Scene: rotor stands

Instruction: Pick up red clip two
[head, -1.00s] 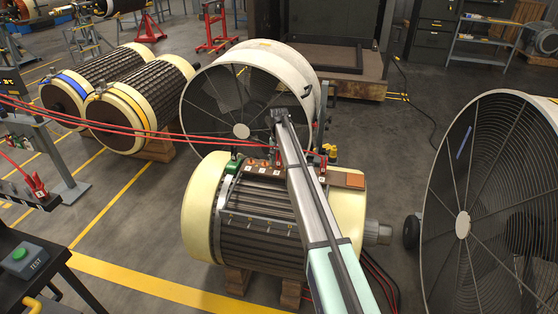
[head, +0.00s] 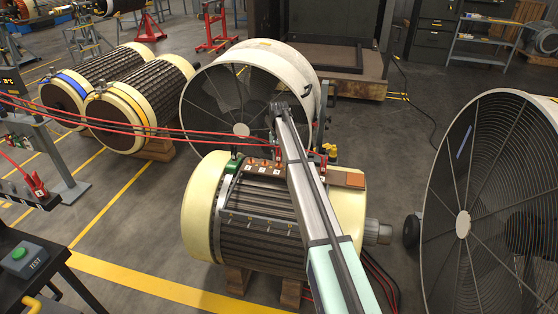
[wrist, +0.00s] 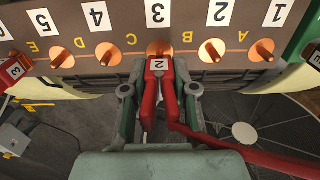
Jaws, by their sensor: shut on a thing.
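Red clip two (wrist: 150,100), marked with a white "2" label, is between the two fingers of my gripper (wrist: 160,92) in the wrist view. My gripper is shut on it from both sides. The clip's front end is at the copper stud (wrist: 159,46) under label 3; I cannot tell whether it still grips that stud. A red cable (wrist: 215,140) runs from the clip toward the lower right. In the head view my arm reaches over the motor (head: 255,225), and my gripper's fingers are too small and covered to make out.
The terminal board (wrist: 185,20) has several copper studs in a row. Another red clip (wrist: 12,72) is at the left edge of the wrist view. In the head view, red cables (head: 130,128) cross from the left, and large fans stand behind and right of the motor.

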